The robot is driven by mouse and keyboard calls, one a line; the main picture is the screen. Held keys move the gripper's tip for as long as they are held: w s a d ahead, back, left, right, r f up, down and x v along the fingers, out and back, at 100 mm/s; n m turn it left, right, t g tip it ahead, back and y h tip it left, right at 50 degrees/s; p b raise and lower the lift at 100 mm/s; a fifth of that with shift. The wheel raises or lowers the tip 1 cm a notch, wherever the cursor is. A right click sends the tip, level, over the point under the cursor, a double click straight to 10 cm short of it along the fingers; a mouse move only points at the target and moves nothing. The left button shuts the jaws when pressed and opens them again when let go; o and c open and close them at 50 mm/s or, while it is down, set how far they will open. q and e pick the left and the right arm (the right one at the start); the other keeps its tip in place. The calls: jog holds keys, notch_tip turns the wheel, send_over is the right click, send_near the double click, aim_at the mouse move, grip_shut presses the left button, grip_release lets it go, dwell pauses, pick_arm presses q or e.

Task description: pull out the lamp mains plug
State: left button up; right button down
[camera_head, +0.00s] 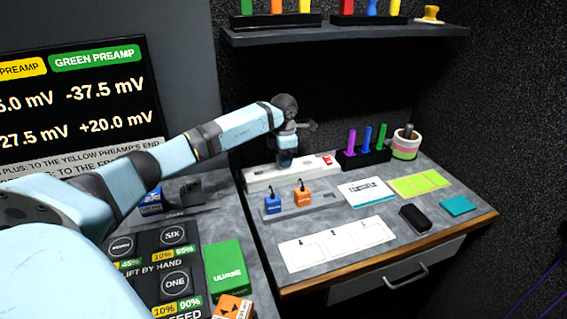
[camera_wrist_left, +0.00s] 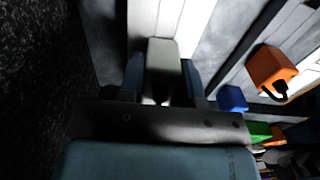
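A white power strip (camera_head: 262,180) with a red switch (camera_head: 328,160) lies at the back of the grey worktop. My left gripper (camera_head: 286,163) points down at the middle of the strip. In the left wrist view a pale grey plug (camera_wrist_left: 164,62) sits between the two blue fingers of this gripper (camera_wrist_left: 163,82), which lie against both its sides. The white strip (camera_wrist_left: 144,20) runs behind it. The lamp label is not readable, and I cannot tell how deep the plug sits. My right gripper is not in view.
A blue block (camera_head: 273,204) and an orange block (camera_head: 302,196) with dark hooks stand on a grey rail in front. A black rack (camera_head: 364,157) with coloured pegs and a striped cup (camera_head: 406,143) stand right. A shelf (camera_head: 345,33) hangs above. A white card (camera_head: 337,244) lies nearer.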

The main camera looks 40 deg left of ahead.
pick_arm(q)
jog(key=shift+c, duration=0.8)
